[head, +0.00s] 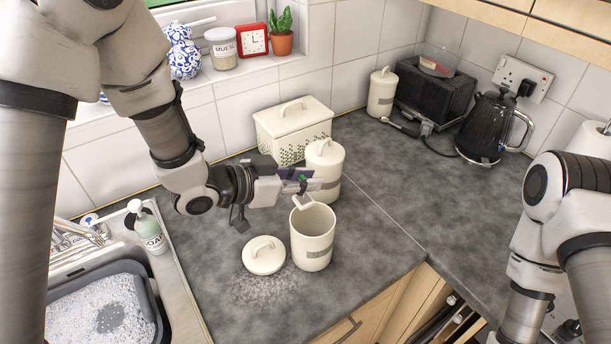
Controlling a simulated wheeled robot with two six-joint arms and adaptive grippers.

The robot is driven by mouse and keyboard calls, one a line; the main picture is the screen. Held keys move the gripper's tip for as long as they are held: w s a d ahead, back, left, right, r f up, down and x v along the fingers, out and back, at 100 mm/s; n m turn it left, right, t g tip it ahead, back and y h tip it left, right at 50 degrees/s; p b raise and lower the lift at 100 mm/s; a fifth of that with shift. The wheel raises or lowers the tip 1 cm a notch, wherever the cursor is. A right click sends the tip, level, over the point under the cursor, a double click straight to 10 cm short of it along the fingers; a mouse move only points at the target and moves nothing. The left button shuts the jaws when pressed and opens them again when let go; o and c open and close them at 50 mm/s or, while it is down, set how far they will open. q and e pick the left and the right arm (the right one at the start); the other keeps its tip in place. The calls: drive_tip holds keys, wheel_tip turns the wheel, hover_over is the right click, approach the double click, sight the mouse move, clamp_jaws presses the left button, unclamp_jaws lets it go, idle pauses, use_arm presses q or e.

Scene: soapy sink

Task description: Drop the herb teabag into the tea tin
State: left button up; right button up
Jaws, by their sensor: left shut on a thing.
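The open cream tin (313,245) stands upright on the dark counter, with a grey label on its side. Its round lid (264,255) lies on the counter to its left. My left gripper (303,184) is above the tin's back rim, reaching in from the left. It is shut on a small pale teabag (303,202), which hangs just above the tin's mouth; a bit of green and purple shows at the fingers. I cannot tell whether the teabag touches the rim.
A lidded cream canister (326,165) stands close behind the tin, and a cream bread bin (292,130) behind that. A soap bottle (150,228) and sink (105,305) are at left. A kettle (489,128) and toaster (434,93) stand at back right. The counter right of the tin is clear.

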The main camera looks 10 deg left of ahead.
use_arm(q)
drive_tip(key=shift+w+f+b, duration=0.15)
drive_tip(key=shift+w+f, duration=0.05)
drive_tip(key=shift+f, duration=0.3)
drive_tip(key=shift+w+f+b, duration=0.15)
drive_tip(key=shift+w+f, duration=0.05)
drive_tip(key=shift+f, duration=0.3)
drive_tip(key=shift+w+f, duration=0.25)
drive_tip(key=shift+w, duration=0.1)
drive_tip(key=shift+s+r, duration=0.15)
drive_tip(key=shift+s, duration=0.05)
drive_tip(key=o, duration=0.3)
drive_tip(key=shift+s+r, duration=0.15)
drive_tip(key=shift+s, duration=0.05)
drive_tip(key=o, duration=0.4)
drive_tip(key=shift+s, duration=0.15)
drive_tip(key=shift+o, duration=0.2)
drive_tip(key=shift+w, duration=0.35)
drive_tip(key=v, duration=0.7)
drive_tip(key=shift+s+a, duration=0.2)
drive_tip(key=shift+a, duration=0.05)
drive_tip(key=shift+d, duration=0.1)
